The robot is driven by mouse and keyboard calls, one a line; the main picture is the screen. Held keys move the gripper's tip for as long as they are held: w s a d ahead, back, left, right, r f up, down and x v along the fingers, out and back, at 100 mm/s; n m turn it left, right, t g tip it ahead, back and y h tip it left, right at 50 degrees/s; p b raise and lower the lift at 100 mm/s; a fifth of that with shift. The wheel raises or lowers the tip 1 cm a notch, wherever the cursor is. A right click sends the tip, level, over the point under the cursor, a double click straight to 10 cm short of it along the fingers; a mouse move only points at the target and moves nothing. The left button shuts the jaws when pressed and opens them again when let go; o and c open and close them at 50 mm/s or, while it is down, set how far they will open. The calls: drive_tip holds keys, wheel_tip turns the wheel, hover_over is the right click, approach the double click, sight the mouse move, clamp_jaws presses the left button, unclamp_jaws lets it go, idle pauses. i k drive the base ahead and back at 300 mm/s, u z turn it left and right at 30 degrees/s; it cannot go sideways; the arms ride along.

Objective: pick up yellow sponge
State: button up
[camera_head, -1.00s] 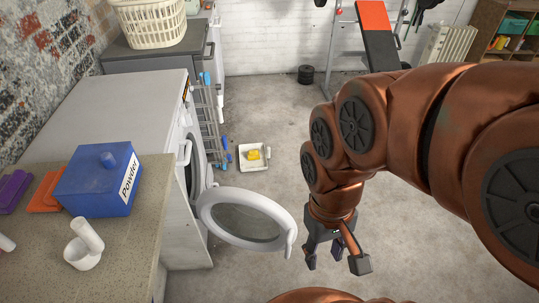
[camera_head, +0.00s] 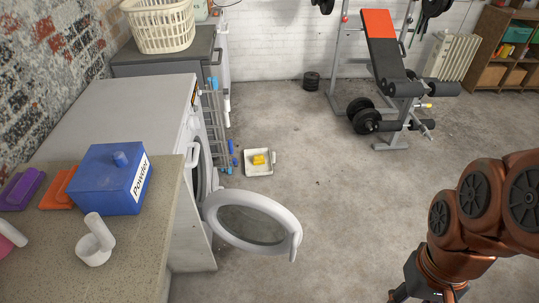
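A small yellow object (camera_head: 259,160), which looks like the yellow sponge, lies in a white tray (camera_head: 250,171) on the concrete floor. It is too small to make out its exact shape. My gripper (camera_head: 425,297) is at the bottom edge on the right, pointing down, well to the right of the tray and nearer the camera. Its fingertips are cut off by the frame edge, so I cannot tell whether it is open.
An open round washer door (camera_head: 252,223) juts over the floor between counter and tray. A blue powder box (camera_head: 105,183), purple brush-like item (camera_head: 20,188) and orange one (camera_head: 60,188) lie on the counter. A weight bench (camera_head: 385,60) stands behind. The middle floor is clear.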

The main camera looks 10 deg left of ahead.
sight(259, 159)
drive_tip(key=z, duration=0.05)
drive_tip(key=i, duration=1.65)
drive_tip(key=u, duration=0.75)
drive_tip(key=i, duration=1.4)
drive_tip(key=u, duration=1.35)
drive_tip(key=i, duration=0.5)
drive_tip(key=u, duration=0.35)
